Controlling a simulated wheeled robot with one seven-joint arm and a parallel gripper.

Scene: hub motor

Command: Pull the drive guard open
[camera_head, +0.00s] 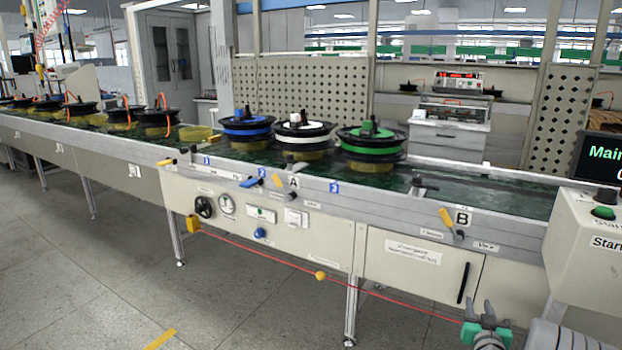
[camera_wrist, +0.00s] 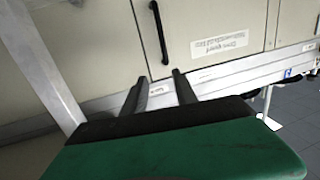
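The drive guard (camera_head: 412,268) is a closed beige panel on the front of the conveyor, with a white label and a vertical black bar handle (camera_head: 463,283) near its right edge. The guard (camera_wrist: 205,18) and its handle (camera_wrist: 160,32) also show in the wrist view, where the label looks upside down. My gripper (camera_head: 478,306) is at the bottom right of the head view, below and right of the handle. In the wrist view its two dark fingers (camera_wrist: 160,75) are apart with nothing between them. The handle lies just beyond the fingertips, without visible contact.
A red cord (camera_head: 400,304) with a yellow ball runs along the conveyor front, low across the guard. A control box (camera_head: 590,245) stands at the right. Yellow levers A and B (camera_head: 446,217) sit on the rail above. The floor (camera_head: 240,300) in front is open.

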